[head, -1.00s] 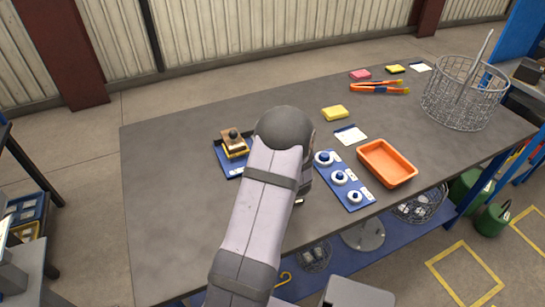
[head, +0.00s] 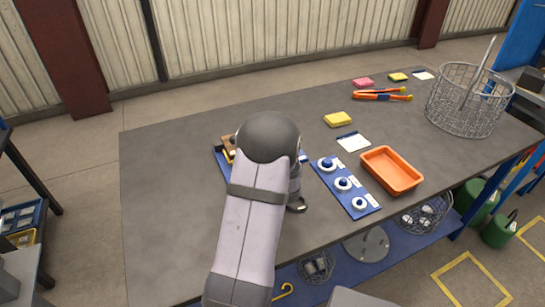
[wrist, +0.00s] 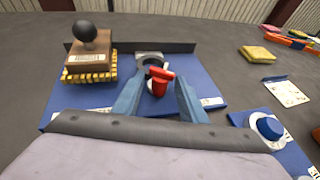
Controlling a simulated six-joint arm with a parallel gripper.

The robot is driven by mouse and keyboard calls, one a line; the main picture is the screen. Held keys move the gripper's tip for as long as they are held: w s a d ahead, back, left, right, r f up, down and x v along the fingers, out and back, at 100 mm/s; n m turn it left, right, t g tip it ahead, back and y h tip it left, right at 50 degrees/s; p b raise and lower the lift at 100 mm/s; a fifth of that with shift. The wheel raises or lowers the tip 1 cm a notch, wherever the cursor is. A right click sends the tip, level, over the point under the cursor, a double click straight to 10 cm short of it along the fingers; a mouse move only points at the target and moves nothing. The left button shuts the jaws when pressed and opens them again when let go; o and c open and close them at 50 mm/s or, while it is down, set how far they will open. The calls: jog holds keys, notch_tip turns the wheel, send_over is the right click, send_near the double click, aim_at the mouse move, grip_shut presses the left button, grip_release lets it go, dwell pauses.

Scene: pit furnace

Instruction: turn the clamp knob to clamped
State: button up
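The red clamp knob (wrist: 160,82) stands on a blue base plate (wrist: 82,103) in the wrist view, in front of a grey ring-shaped part (wrist: 149,57). My gripper (wrist: 159,84) is open, with one blue-grey finger on each side of the knob. Gaps show between the knob and the fingers, and I cannot tell whether either finger touches it. White labels lie on the plate, too small to read. In the head view my arm hides the knob and most of the plate.
A wooden block brush (wrist: 90,55) with a black ball handle stands left of the knob. A blue panel with several round blue-and-white knobs (head: 343,184) lies to the right, beside an orange tray (head: 391,170). A yellow sponge (head: 338,119) and wire basket (head: 466,100) are farther back.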

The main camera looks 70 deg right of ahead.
jog(key=shift+b+v, duration=0.85)
jog(key=shift+v, duration=2.8)
